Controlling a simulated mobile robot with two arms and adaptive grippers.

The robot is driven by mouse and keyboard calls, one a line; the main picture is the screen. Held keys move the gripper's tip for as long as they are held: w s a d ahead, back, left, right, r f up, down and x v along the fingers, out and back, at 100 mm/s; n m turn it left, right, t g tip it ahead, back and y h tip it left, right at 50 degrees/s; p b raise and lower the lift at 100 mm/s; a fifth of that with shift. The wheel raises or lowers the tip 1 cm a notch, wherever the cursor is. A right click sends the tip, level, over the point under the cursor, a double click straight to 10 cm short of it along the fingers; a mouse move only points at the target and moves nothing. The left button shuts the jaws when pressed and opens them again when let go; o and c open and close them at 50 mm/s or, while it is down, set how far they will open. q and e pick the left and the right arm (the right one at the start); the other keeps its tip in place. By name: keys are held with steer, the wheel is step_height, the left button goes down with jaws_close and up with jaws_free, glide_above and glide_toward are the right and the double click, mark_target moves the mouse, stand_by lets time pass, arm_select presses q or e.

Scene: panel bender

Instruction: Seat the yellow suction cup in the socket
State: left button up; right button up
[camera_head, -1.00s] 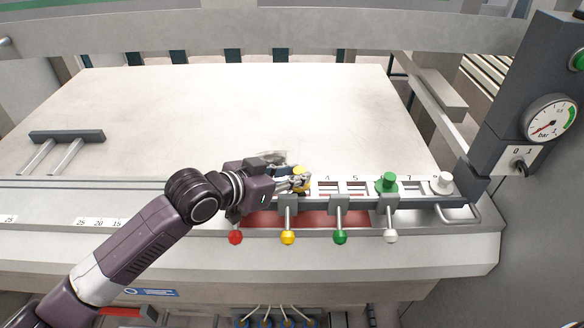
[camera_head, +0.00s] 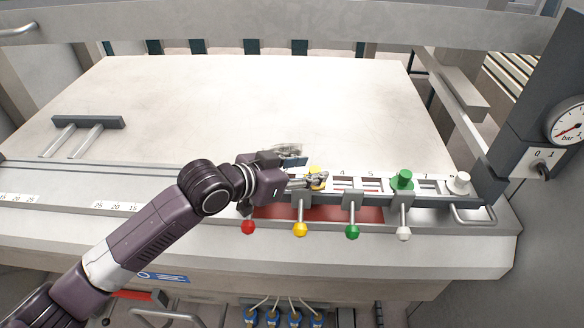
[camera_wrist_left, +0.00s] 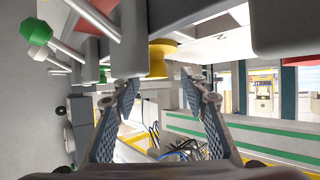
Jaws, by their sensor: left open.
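The yellow suction cup (camera_head: 315,170) stands in the numbered rail (camera_head: 440,201) at the front edge of the table, left of the slots marked 4 and 5. My left gripper (camera_head: 318,181) is at the cup, its fingers partly covering it. In the left wrist view the cup (camera_wrist_left: 162,57) shows just beyond and between the spread fingertips of my left gripper (camera_wrist_left: 157,80), with no clear grip on it. Its lower part and its socket are hidden, so I cannot tell how it is seated. My right gripper is out of view.
A green cup (camera_head: 402,179) and a white cup (camera_head: 459,183) stand farther right in the rail. Red (camera_head: 248,227), yellow (camera_head: 300,229), green (camera_head: 352,231) and white (camera_head: 403,233) lever knobs stick out in front.

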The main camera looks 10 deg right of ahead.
arm_select(q)
steer(key=v, duration=1.1)
steer(key=shift+a, duration=0.2)
steer(key=shift+r, duration=0.1)
